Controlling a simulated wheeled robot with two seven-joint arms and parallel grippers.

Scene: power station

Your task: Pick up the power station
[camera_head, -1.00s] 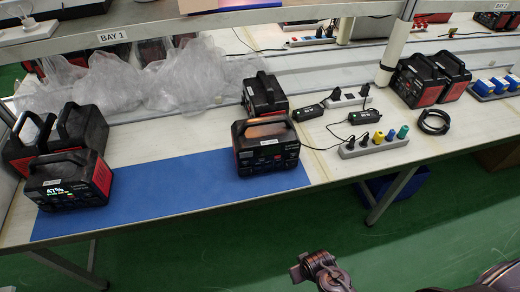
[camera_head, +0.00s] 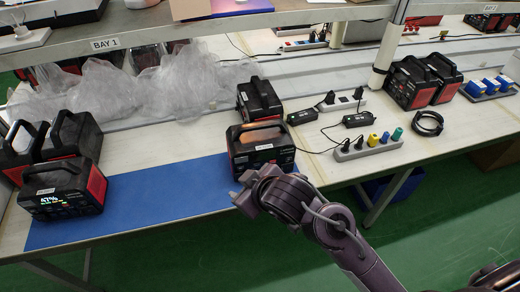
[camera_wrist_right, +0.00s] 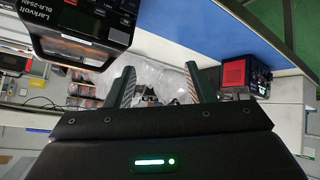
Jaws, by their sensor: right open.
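A black and red power station (camera_head: 262,150) with a top handle stands upright at the right end of the blue mat (camera_head: 150,206). Another with a lit display reading 47% (camera_head: 62,190) stands at the mat's left end. My right gripper (camera_head: 243,190) is in front of the middle power station, near its lower left front, partly covering it. In the right wrist view the open, empty fingers (camera_wrist_right: 157,85) have a labelled black power station (camera_wrist_right: 85,22) at the upper left and one with a red side (camera_wrist_right: 236,74) at the right. My left gripper is not in view.
Another power station (camera_head: 259,98) stands close behind the middle one. A power strip (camera_head: 367,147) with coloured plugs and chargers lie to the right. Crumpled clear plastic (camera_head: 150,92) lies along the back, under a shelf edge marked BAY 1 (camera_head: 105,43). The mat's middle is clear.

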